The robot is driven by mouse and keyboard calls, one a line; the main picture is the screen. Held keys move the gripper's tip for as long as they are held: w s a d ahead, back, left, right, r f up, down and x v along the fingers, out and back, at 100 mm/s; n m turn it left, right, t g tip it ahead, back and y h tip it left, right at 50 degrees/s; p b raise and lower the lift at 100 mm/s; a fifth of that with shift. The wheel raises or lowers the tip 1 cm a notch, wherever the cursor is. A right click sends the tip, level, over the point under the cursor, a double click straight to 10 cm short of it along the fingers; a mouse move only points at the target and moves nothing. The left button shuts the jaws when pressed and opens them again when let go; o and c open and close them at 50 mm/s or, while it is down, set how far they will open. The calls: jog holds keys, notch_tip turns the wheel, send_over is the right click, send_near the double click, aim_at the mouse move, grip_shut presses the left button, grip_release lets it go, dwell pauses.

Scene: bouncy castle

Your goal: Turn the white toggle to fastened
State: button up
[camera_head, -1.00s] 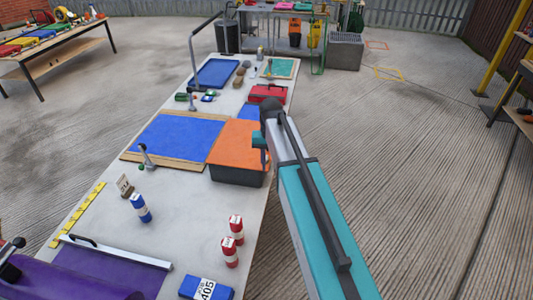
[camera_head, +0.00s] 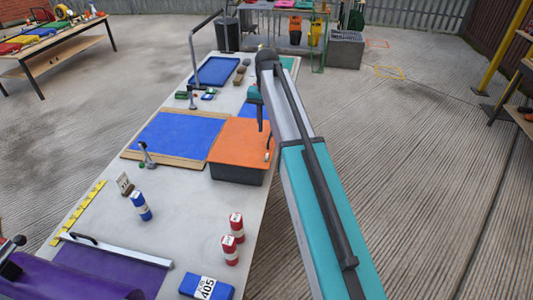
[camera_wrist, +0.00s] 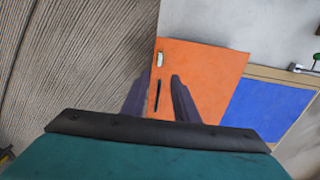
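The white toggle (camera_head: 267,156) sits near the right edge of an orange panel (camera_head: 235,140) on top of a dark box. In the wrist view the small white toggle (camera_wrist: 160,58) lies near the panel's edge, above the fingers in the picture. A thin black bar (camera_wrist: 158,95) is on the panel between the fingers in that view. My gripper (camera_head: 259,112) is above the far part of the orange panel, apart from the toggle. In the wrist view my gripper (camera_wrist: 156,88) has its two fingers spread, with nothing held. I cannot tell which position the toggle marks.
A blue panel in a wooden frame (camera_head: 174,135) adjoins the orange panel. A small lever (camera_head: 146,155) stands at its front left. Red-and-white cans (camera_head: 233,240), a blue can (camera_head: 140,205) and a purple roll (camera_head: 60,283) are nearer.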

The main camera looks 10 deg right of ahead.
aim_at(267, 155)
jog(key=shift+f+b, duration=4.05)
jog(key=shift+f, duration=2.85)
grip_shut()
